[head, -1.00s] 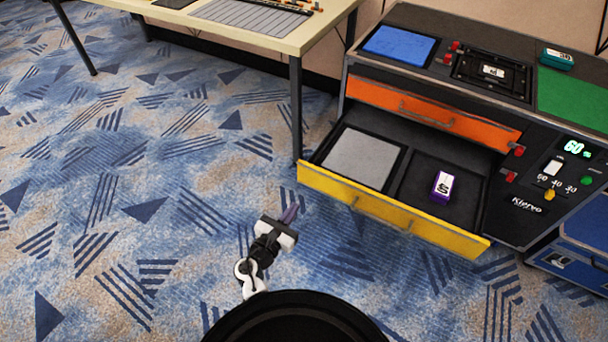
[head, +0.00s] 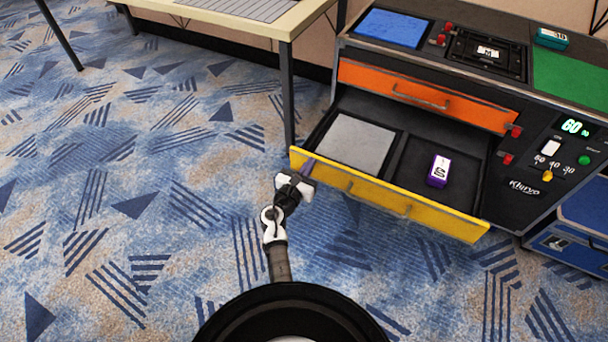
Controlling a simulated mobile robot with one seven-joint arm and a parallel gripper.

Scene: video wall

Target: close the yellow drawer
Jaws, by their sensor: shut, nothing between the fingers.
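The yellow drawer (head: 420,212) is pulled out from the dark console, below the orange drawer (head: 428,95). Its yellow front has a handle near the middle. Inside it are a grey pad (head: 355,144) on the left and a purple block with a white label (head: 439,171) in the right part. My gripper (head: 307,168) is shut and empty at the left end of the yellow front. Its fingertips overlap the front in the picture; I cannot tell whether they touch it.
The orange drawer is shut. The console top holds a blue pad (head: 393,28) and a green pad (head: 570,72). A table (head: 262,22) stands at the upper left, its leg (head: 289,98) close behind the drawer's left end. Patterned carpet (head: 130,200) is clear at left.

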